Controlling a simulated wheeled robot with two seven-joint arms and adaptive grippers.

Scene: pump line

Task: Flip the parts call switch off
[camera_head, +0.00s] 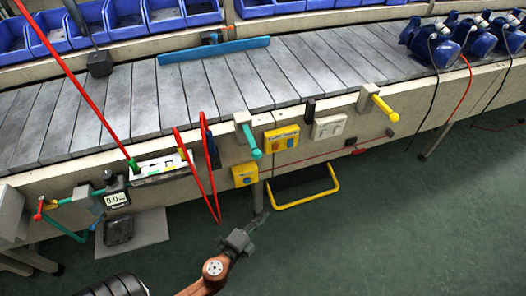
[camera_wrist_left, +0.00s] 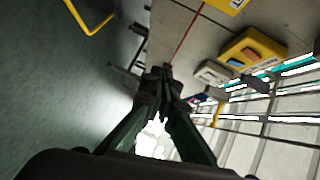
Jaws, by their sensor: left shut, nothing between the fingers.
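A pale switch plate (camera_head: 328,127) with what looks like small rockers is on the front face of the line. It also shows in the left wrist view (camera_wrist_left: 212,73). Its label and switch position are too small to read, so I cannot confirm it is the parts call switch. A yellow box with two buttons (camera_head: 281,139) is just left of it, also in the left wrist view (camera_wrist_left: 248,54). A smaller yellow box (camera_head: 245,175) is lower left. My left gripper (camera_head: 262,218) is shut and empty, below these boxes and apart from them. My right gripper is not in view.
A green-handled lever (camera_head: 250,141) and a yellow-handled lever (camera_head: 384,107) stick out from the front face. A yellow bar step (camera_head: 308,197) juts out below. Red cables hang left of the boxes. Blue pumps (camera_head: 440,46) stand on the slatted line. Floor at right is clear.

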